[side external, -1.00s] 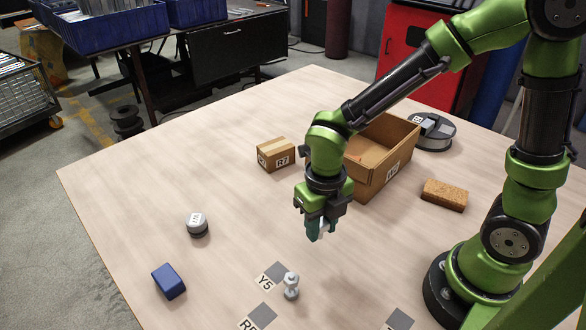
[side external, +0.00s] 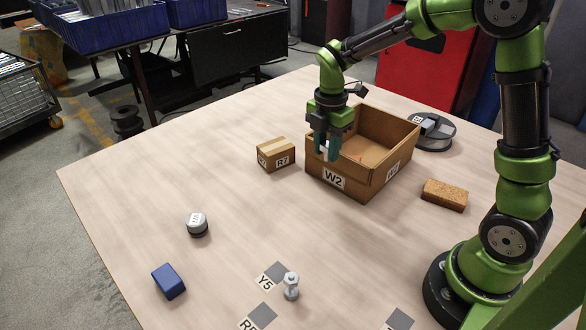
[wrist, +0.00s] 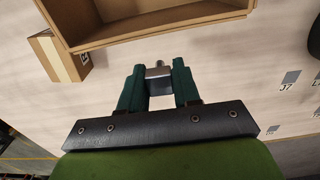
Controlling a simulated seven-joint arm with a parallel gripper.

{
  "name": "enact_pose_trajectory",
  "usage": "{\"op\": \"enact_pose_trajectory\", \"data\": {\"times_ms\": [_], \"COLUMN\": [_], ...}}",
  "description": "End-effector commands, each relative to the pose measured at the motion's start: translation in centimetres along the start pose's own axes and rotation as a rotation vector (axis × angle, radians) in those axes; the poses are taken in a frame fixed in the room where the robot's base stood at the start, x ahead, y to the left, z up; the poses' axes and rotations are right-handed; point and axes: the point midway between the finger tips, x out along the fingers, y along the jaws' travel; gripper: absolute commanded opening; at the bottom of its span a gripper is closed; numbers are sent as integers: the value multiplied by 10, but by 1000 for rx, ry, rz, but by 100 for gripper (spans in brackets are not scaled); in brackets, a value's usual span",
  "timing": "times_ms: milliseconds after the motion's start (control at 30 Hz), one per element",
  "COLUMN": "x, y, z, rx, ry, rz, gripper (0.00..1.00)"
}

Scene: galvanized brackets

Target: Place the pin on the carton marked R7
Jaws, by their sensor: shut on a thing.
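My gripper (side external: 327,152) is shut on a small grey metallic piece, apparently the pin (wrist: 159,74), which shows between the green fingers in the wrist view (wrist: 160,88). In the side view the fingers mostly hide it. The carton marked R7 (side external: 276,155) is a small closed brown box with a pale tape strip, standing on the table left of my gripper. It also shows at the left of the wrist view (wrist: 58,60). My gripper is apart from it, in front of the near left corner of the W2 box as seen from the side.
The open brown W2 box (side external: 345,181) stands right of the R7 carton. A grey bolt-like piece (side external: 291,287) stands by the Y5 mark. A blue block (side external: 169,282), a grey round weight (side external: 197,225), a cork-coloured block (side external: 445,195) and a spool (side external: 436,138) are spread around. The table's middle is clear.

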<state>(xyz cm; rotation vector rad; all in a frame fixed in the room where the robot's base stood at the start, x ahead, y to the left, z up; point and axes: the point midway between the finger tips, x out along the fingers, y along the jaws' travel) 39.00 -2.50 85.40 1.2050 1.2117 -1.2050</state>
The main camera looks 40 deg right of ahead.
Motion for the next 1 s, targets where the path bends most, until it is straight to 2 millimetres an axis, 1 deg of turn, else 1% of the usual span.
{"op": "enact_pose_trajectory", "data": {"times_ms": [67, 300, 400, 600, 700, 867, 933, 1000], "x": [2, 8, 11, 14, 15, 15, 20, 30], "y": [13, 72, 94, 133, 146, 154, 155, 154], "z": [1, 4, 6, 8, 9, 10, 10, 10], "rx": [9, 7, 7, 5, 5, 5, 5, 4], "ry": [-1, -1, -1, -1, -1, -1, -1, -1], "rz": [1, 0, 0, 0, 1, 0, -2, -4], "gripper": [0, 0, 0, 0, 0, 0, 0, 0]}}
